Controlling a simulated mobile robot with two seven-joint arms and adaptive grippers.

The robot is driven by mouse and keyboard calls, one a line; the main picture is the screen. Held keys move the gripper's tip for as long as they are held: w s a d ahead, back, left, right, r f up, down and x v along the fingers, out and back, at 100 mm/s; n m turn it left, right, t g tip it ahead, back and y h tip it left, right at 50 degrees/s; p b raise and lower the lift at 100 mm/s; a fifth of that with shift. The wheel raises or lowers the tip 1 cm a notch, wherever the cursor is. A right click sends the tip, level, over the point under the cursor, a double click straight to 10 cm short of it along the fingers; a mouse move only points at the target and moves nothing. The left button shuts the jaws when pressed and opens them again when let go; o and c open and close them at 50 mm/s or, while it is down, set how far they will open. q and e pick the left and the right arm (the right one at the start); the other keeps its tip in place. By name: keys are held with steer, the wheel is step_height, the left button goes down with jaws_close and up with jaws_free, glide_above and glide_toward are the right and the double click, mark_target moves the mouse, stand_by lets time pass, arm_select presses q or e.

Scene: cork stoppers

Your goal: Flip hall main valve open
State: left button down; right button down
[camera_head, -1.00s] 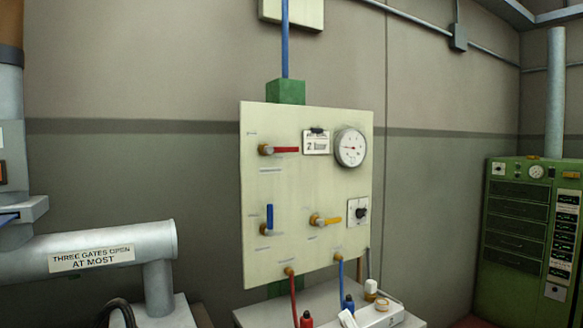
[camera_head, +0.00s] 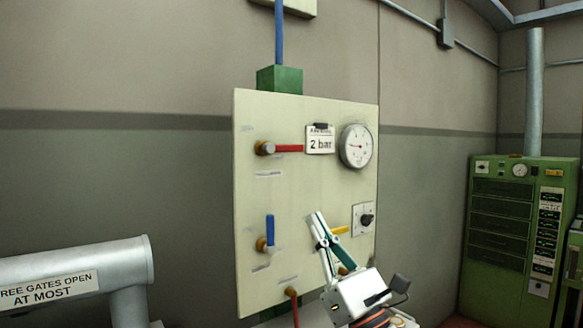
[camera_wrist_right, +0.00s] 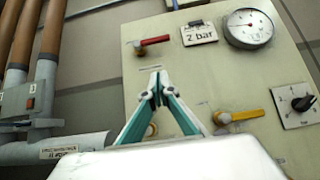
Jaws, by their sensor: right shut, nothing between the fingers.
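A cream valve panel (camera_head: 300,185) on the wall carries three lever valves, their small labels too blurred to read. The red lever (camera_head: 290,148) at the top lies level, pointing right. The blue lever (camera_head: 270,229) at lower left points up. The yellow lever (camera_head: 340,231) at lower right points right, partly behind my right gripper (camera_head: 316,217). That gripper is shut and empty, its fingers pointing up in front of the panel's lower middle. In the right wrist view its closed tips (camera_wrist_right: 158,76) show below the red lever (camera_wrist_right: 155,41); the blue lever is hidden behind the fingers.
A pressure gauge (camera_head: 355,146) and a "2 bar" card (camera_head: 320,139) sit at the panel's upper right, a black knob (camera_head: 367,219) below. A grey pipe (camera_head: 75,275) is at left, a green cabinet (camera_head: 510,225) at right.

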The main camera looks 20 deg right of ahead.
steer(key=shift+r, duration=0.1)
steer(key=p, duration=0.6)
glide_toward(284, 148)
steer(key=w+r, duration=0.3)
steer(key=w, duration=0.3)
steer(key=shift+r, duration=0.1)
steer(key=shift+d+r+n+g+y+b, duration=0.15)
steer(key=shift+n+g+y+b, duration=0.15)
steer(key=shift+n+y+b, duration=0.35)
steer(key=shift+d+r+n+g+y+b, duration=0.1)
steer(key=shift+n+g+y+b, duration=0.25)
steer(key=shift+n+y, duration=0.3)
steer(key=shift+d+r+n+g+y+b, duration=0.1)
steer(key=shift+n+g+y+b, duration=0.25)
steer(key=shift+n, duration=0.35)
